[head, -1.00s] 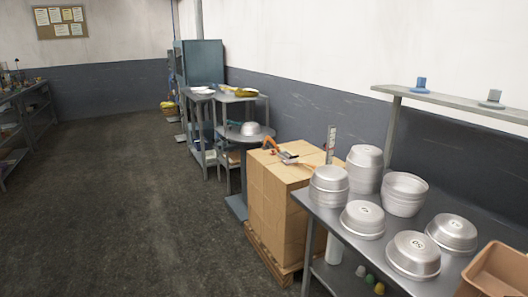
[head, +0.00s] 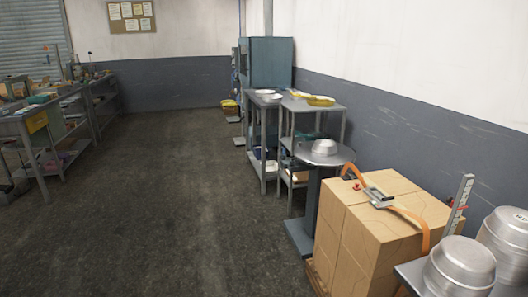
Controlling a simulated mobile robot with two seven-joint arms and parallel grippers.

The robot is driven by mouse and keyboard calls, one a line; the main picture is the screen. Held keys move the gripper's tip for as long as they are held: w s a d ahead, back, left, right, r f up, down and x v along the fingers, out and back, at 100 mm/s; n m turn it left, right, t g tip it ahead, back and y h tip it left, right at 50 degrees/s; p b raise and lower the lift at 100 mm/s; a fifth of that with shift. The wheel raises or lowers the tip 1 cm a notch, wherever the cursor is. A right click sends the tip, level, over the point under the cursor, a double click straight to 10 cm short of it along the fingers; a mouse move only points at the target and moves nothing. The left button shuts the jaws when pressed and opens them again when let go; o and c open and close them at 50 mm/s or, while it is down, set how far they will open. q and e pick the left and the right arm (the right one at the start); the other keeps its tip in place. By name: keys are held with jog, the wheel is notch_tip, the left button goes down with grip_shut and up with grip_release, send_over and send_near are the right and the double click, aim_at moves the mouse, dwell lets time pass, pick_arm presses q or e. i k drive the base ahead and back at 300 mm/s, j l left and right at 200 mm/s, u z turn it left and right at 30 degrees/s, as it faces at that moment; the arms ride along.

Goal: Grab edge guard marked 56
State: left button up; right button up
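I cannot make out an edge guard marked 56 in the head view. A stack of tan cardboard boxes (head: 345,235) stands at the lower right. On its top lie an orange strap (head: 414,217) and a small grey metal piece (head: 379,198). Any number on that piece is too small to read. Neither of my grippers shows in the head view.
Metal pans (head: 458,268) stand on a table at the right edge. A round-topped stand (head: 325,154) with an upturned pan and grey shelf tables stand beyond the boxes. A workbench (head: 42,120) is at left. The dark floor (head: 170,200) between is clear.

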aim_at(346, 177)
jog(key=i+z, duration=0.2)
jog(key=i, duration=0.25)
jog(key=i+j+z, duration=0.25)
jog(key=i, duration=0.2)
jog(key=i+j+z, duration=0.2)
jog(key=i, duration=0.25)
jog(key=i+j+z, duration=0.15)
jog(key=z, duration=0.25)
jog(key=i+j+z, duration=0.25)
jog(key=z, duration=0.2)
jog(key=i+j+z, duration=0.2)
jog(key=z, duration=0.2)
